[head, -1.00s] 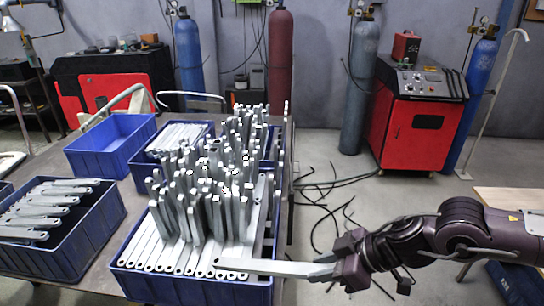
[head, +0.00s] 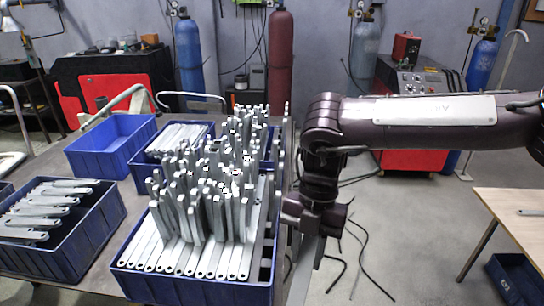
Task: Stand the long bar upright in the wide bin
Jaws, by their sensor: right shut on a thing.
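The long bar (head: 302,268) is a pale grey metal bar. My right gripper (head: 311,228) is shut on its upper part, and the bar hangs below the jaws, close to upright with a slight tilt. Gripper and bar are just right of the wide bin (head: 190,291), a blue bin at the front of the table. The bar's lower end runs toward the bottom of the picture. The bin holds many grey bars; several stand upright in a dense cluster, and others lie flat at the front. My left gripper is out of view.
An empty blue bin (head: 92,160) stands at the back left of the table. A bin with flat bars (head: 85,262) is at the left. Another blue bin (head: 143,178) sits behind the wide one. A wooden table (head: 510,213) is at the right. Cables lie on the floor.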

